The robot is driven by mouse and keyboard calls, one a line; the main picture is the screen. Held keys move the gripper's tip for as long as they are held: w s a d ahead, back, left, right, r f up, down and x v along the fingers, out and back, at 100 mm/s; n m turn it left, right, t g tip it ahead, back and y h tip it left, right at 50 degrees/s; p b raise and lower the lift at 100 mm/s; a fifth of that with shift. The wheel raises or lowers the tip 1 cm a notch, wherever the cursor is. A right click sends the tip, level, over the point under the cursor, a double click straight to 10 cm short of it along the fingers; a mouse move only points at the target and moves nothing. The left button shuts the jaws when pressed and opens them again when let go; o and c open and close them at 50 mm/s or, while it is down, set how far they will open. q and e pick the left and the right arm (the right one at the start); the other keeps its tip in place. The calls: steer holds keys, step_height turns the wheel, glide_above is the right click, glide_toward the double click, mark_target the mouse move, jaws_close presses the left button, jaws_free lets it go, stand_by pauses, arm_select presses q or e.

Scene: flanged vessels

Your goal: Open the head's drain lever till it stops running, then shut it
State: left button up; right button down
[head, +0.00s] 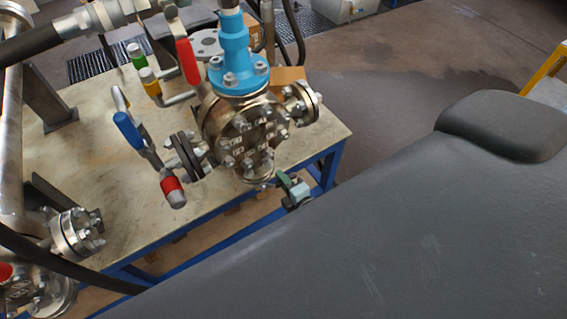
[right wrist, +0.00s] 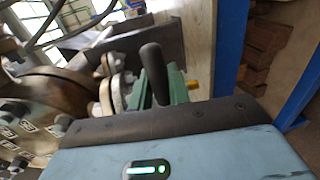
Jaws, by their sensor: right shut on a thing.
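The flanged vessel head (head: 245,130), with a blue flange (head: 238,68) on top, stands at the table's right edge in the head view. My right gripper's green fingertips (head: 293,187) show just below and right of it, partly hidden by my grey arm. In the right wrist view, the green fingers (right wrist: 163,90) are shut on a dark, round-ended drain lever (right wrist: 154,68), which stands up between them. The lever's pivot and the drain outlet are hidden, and I cannot tell whether anything runs out. My left gripper is out of view.
The steel table (head: 95,185) carries a blue-handled lever (head: 128,130), a red-handled lever (head: 187,60) and green and yellow caps. A black hose (head: 70,268) crosses the lower left. The blue table leg (right wrist: 232,45) stands close beside the gripper. Open floor (head: 430,50) lies beyond the table.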

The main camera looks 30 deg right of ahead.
steer(key=shift+r, duration=0.1)
steer(key=c, duration=1.4)
jaws_free()
steer(key=shift+o, duration=0.2)
steer(key=s+r, duration=0.1)
steer(key=s, duration=0.6)
steer(key=shift+s+r, duration=0.25)
steer(key=shift+s, duration=0.1)
steer(key=shift+d, duration=0.1)
